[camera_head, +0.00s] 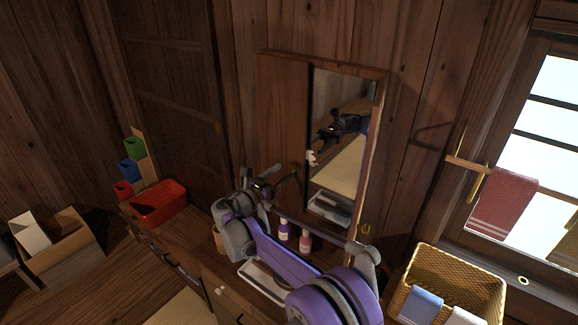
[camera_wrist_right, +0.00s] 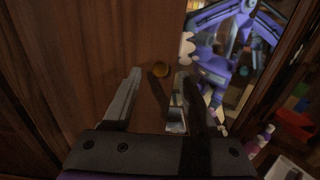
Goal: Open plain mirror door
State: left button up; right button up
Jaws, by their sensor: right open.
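The mirror door (camera_head: 340,130) is a tall, narrow mirror in a wooden cabinet on the wall. A plain wood panel (camera_head: 283,125) is on its left. I cannot tell whether the mirror door is fully closed. The mirror reflects parts of my own body. My right gripper (camera_head: 293,178) is in front of the lower left of the cabinet. Contact with the knob is not visible. The mirror (camera_wrist_right: 235,50) is right of the fingers. My left gripper is out of view.
Below the cabinet, a purple bottle (camera_head: 284,230) and a pink bottle (camera_head: 305,241) stand on the counter beside a white tray (camera_head: 262,283). A red bin (camera_head: 160,203) is to the left. A wicker basket (camera_head: 462,266) and a hanging red towel (camera_head: 503,203) are to the right.

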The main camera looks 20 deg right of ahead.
aim_at(291, 166)
jog(key=shift+x, duration=1.8)
grip_shut()
